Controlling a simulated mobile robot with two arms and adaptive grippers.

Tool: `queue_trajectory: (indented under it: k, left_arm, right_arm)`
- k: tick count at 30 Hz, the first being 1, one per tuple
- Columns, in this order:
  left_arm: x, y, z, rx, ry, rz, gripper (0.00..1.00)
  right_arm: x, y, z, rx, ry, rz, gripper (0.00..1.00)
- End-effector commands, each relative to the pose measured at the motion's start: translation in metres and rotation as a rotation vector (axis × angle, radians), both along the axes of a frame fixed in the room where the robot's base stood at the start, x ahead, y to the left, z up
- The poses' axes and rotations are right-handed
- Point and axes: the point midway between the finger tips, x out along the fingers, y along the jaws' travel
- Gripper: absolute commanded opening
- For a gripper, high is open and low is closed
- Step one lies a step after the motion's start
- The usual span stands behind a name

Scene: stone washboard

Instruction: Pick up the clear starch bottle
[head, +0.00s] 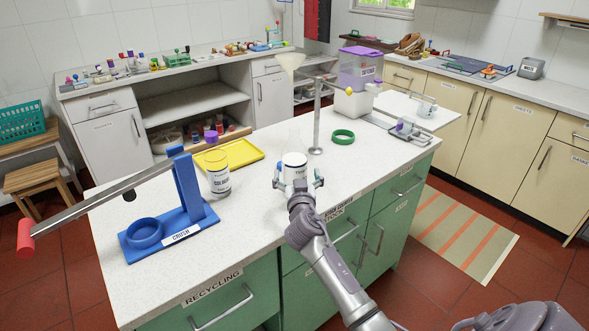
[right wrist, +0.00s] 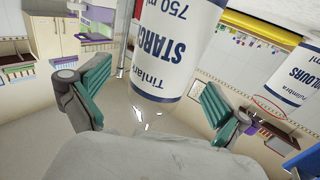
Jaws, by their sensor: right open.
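The starch bottle (head: 294,167) stands upright on the white island top. It has a broad white label; in the right wrist view its label (right wrist: 175,50) reads "STARC" and "750 ml", with part of the bottle cut off by the frame. My right gripper (head: 297,184) is open at the near side of the bottle. In the wrist view its teal finger pads (right wrist: 152,98) stand apart on either side of the bottle, with visible gaps. My left gripper is not in view.
A blue crusher (head: 187,205) with a long lever is further left. Behind are a yellow tray (head: 246,152), a funnel stand (head: 317,120) and a green ring (head: 343,136).

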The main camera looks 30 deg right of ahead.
Motion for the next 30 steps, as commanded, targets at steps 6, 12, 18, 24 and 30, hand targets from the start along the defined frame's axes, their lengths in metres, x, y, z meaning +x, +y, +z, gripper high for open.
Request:
queue_trajectory:
  k: [6,12,18,24,30]
  left_arm:
    - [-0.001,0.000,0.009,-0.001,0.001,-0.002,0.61]
    - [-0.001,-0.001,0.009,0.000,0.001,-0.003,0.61]
    - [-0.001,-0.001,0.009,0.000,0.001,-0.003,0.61]
    - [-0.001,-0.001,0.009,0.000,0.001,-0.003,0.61]
    - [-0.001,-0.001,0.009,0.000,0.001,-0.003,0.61]
  right_arm:
    - [0.028,-0.012,0.001,-0.001,0.000,-0.001,1.00]
    - [0.038,-0.017,0.000,-0.001,0.000,-0.001,1.00]
    - [0.038,-0.017,-0.001,0.000,0.000,-0.001,0.98]
    - [0.038,-0.017,-0.001,0.000,0.000,-0.001,0.65]
    - [0.038,-0.017,-0.001,0.000,0.000,-0.001,0.32]
